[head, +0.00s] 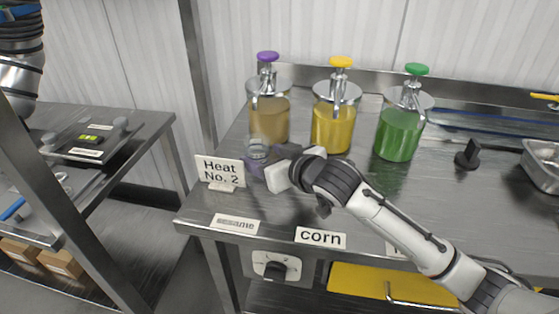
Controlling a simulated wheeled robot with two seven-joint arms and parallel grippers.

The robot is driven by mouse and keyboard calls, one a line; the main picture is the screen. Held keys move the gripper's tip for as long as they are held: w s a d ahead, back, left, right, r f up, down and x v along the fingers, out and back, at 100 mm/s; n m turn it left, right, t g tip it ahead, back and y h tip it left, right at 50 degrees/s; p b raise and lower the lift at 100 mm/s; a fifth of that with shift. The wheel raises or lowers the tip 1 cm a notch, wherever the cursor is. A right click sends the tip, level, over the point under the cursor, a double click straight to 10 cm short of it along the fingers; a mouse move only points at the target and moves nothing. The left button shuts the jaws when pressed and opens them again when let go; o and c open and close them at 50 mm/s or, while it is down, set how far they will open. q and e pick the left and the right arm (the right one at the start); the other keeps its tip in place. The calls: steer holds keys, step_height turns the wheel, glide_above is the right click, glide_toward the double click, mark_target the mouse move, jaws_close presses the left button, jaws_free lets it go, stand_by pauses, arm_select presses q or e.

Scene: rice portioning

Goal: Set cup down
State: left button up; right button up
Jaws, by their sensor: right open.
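A small clear cup (257,149) stands on the steel counter (373,205), in front of the purple-topped dispenser (269,118). My right gripper (258,163) reaches in from the right and is open at the cup, with its fingers close around or beside it; the exact contact cannot be told. The cup's lower part is partly hidden by the fingers. My left arm shows only as a piece at the upper left edge; its gripper is outside the picture.
A yellow-topped dispenser (332,130) and a green-topped dispenser (398,134) stand to the right. A "Heat No. 2" sign (220,171) stands left of my gripper. Labels "sesame" (234,224) and "corn" (320,238) sit at the front edge. A scale (89,142) is on the left table.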

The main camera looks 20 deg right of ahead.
steer(key=v, duration=0.8)
